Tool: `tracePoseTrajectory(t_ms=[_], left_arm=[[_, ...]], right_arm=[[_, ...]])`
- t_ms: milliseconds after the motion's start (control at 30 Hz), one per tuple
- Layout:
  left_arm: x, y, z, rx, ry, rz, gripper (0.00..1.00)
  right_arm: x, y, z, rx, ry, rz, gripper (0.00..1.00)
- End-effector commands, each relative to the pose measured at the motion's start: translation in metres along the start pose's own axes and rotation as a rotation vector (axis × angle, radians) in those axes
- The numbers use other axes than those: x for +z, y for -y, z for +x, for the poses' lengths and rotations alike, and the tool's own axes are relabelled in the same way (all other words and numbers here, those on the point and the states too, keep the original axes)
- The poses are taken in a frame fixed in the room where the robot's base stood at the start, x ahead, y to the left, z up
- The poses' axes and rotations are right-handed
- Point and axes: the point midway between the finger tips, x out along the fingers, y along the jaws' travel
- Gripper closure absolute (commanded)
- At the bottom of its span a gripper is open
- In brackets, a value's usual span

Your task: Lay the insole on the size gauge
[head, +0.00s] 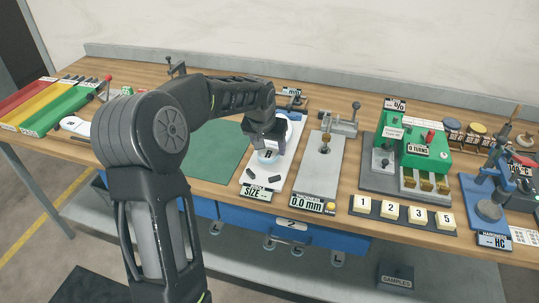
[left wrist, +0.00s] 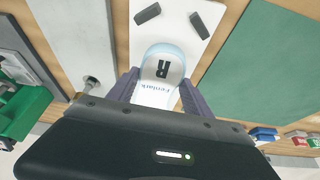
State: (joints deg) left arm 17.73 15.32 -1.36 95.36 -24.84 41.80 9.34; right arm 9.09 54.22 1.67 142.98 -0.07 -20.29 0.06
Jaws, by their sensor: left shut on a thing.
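My left gripper (head: 267,146) reaches over the white board of the size gauge (head: 262,180) and is shut on the insole (head: 268,157). The insole is white with a pale blue rounded end marked R, which also shows in the left wrist view (left wrist: 161,66). There, the two dark fingers of my left gripper (left wrist: 158,90) flank its sides. The rounded end points toward two dark blocks on the gauge board (left wrist: 176,22). I cannot tell whether the insole touches the board. My right gripper is not in view.
A green mat (head: 216,160) lies left of the gauge. A grey plate with a 0.0 mm display (head: 308,202) stands close on its right. Farther right are a green machine (head: 425,150) and numbered blocks (head: 389,210). Coloured trays (head: 45,100) sit at the far left.

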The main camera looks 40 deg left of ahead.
Motion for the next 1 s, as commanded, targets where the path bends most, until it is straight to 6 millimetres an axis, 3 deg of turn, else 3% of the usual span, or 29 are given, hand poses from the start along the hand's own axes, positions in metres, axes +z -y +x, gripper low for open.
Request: tracePoseTrajectory(t_ms=[367,767,800,1000], left_arm=[[0.014,0.000,0.033,0.001,0.002,0.001,0.81],[0.016,0.000,0.039,0.001,0.000,0.000,0.81],[0.015,0.000,0.037,0.001,0.000,0.000,0.39],[0.015,0.000,0.037,0.001,0.000,0.000,0.22]], right_arm=[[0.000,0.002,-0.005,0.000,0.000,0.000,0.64],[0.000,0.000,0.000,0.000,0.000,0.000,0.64],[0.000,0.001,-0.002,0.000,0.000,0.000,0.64],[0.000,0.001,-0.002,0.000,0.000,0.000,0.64]])
